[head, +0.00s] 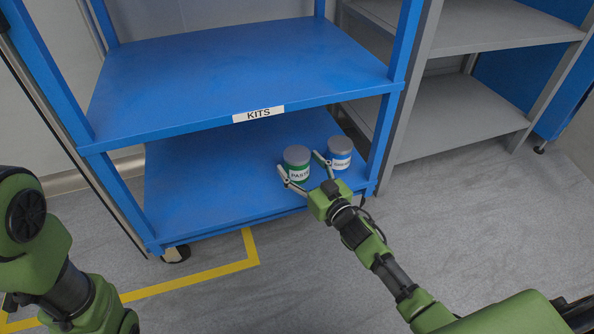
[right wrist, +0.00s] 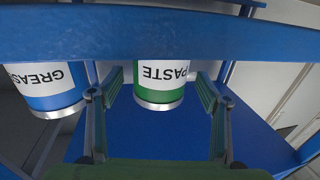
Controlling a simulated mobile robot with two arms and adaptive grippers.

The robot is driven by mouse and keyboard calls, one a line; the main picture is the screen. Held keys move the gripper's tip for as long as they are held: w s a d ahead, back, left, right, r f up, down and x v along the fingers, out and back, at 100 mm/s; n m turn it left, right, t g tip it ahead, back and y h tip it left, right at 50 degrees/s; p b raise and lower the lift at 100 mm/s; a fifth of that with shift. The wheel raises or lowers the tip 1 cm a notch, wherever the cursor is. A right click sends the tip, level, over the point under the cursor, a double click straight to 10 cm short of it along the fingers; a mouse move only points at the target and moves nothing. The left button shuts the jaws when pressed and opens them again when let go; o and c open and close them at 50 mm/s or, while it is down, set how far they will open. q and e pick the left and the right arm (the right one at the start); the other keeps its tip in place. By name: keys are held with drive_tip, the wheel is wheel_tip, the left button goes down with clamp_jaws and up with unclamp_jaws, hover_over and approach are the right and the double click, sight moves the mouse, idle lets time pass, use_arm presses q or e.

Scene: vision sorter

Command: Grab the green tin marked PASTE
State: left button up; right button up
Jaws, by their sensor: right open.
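The green tin marked PASTE (head: 297,162) stands on the lower blue shelf, near its front right, with a grey lid and a white label. My right gripper (head: 302,172) is open at this tin, with the fingers pointing toward it. In the right wrist view the green tin (right wrist: 161,85) shows upside down between the two open fingers (right wrist: 158,95), and part of it is hidden behind a blue shelf edge. My left gripper is not clearly in view; only my left arm shows at the left.
A blue tin (head: 340,152) stands just right of the green tin, close to one finger; its label reads GREASE in the right wrist view (right wrist: 45,85). The upper blue shelf (head: 230,75), labelled KITS, overhangs. A blue post stands at the right. The lower shelf's left is clear.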

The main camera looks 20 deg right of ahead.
drive_tip(key=shift+b+x, duration=0.35)
drive_tip(key=shift+x, duration=0.7)
drive_tip(key=c, duration=1.6)
drive_tip(key=shift+o, duration=0.2)
drive_tip(key=shift+r, duration=0.1)
